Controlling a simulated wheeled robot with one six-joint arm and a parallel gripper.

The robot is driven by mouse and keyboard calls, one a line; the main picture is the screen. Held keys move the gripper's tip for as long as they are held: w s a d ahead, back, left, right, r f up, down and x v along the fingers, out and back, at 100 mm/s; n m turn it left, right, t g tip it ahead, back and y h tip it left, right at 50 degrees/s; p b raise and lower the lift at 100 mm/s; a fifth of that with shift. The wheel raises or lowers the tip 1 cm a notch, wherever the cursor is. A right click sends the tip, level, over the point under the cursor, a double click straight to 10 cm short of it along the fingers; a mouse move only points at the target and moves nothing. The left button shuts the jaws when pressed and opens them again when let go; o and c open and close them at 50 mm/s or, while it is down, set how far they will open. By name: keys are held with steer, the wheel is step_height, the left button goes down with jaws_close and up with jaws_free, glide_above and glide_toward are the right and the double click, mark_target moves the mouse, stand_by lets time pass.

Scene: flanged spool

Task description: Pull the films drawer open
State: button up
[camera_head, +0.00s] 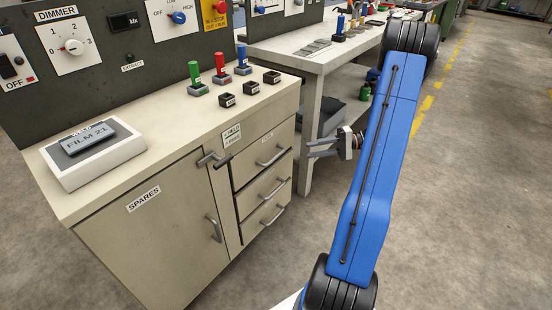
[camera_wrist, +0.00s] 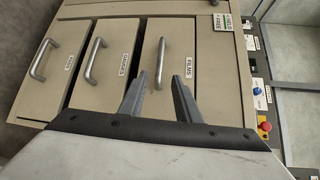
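The films drawer (camera_wrist: 178,45) is the beige drawer with the FILMS label in the wrist view, closest to the lever sign. In the head view it is the top one of the drawer stack (camera_head: 250,158) and looks closed. Its grey bar handle (camera_wrist: 160,62) also shows in the head view (camera_head: 271,158). My gripper (camera_head: 308,149) is open and empty, right of the drawer fronts and apart from them, its fingers pointing at them. In the wrist view its fingertips (camera_wrist: 158,80) lie on either side of the lower end of the films handle in the picture.
Two more drawers with bar handles (camera_wrist: 96,60) (camera_wrist: 42,58) sit below. A grey lever (camera_head: 213,158) sticks out left of the stack under a small sign (camera_head: 231,135). The SPARES door (camera_head: 150,235) is further left. A side bench (camera_head: 310,55) stands behind. Floor at right is clear.

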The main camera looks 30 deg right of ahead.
mark_target(277, 157)
steer(key=x, duration=1.5)
steer(key=shift+a, duration=0.3)
jaws_close()
